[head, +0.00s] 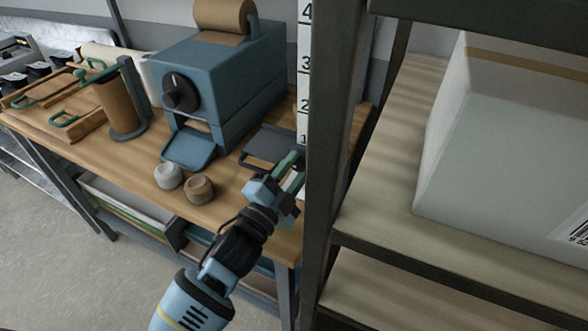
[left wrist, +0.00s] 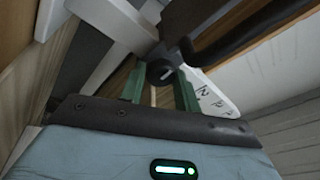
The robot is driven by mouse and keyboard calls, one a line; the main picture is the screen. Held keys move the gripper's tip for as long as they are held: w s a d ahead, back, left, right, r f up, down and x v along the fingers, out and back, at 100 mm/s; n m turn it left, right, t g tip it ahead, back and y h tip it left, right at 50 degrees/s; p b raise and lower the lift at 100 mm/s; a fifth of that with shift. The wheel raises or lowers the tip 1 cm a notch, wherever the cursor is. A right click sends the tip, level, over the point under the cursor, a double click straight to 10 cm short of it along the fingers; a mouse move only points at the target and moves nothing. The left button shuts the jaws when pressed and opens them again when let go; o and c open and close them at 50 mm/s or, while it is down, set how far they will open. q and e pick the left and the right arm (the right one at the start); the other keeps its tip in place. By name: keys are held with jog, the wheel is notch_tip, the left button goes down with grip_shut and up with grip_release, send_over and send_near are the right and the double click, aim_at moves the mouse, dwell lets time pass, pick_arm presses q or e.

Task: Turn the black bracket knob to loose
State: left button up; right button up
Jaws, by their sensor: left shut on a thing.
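The black bracket knob (left wrist: 160,72), with a short white mark on its face, shows in the left wrist view between the two green fingers of my left gripper (left wrist: 158,88). The gripper is shut on the knob. In the head view my left gripper (head: 292,163) reaches to the dark post at the right end of the bench, beside the foot of a white numbered scale (head: 305,75). The knob is hidden there. In the wrist view a black bracket arm (left wrist: 245,35) runs right from the knob, and the scale (left wrist: 214,98) lies behind it. My right gripper is not in view.
A blue machine (head: 225,75) with a black dial stands on the wooden bench, left of my gripper. Two small round pieces, grey (head: 168,176) and brown (head: 199,189), lie near the front edge. A shelf with a large white box (head: 500,150) stands right of the post (head: 330,130).

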pick_arm(q)
jog(key=shift+n, duration=0.9)
jog(key=o, duration=1)
jog(key=shift+c, duration=0.2)
jog(key=shift+s+f, duration=0.1)
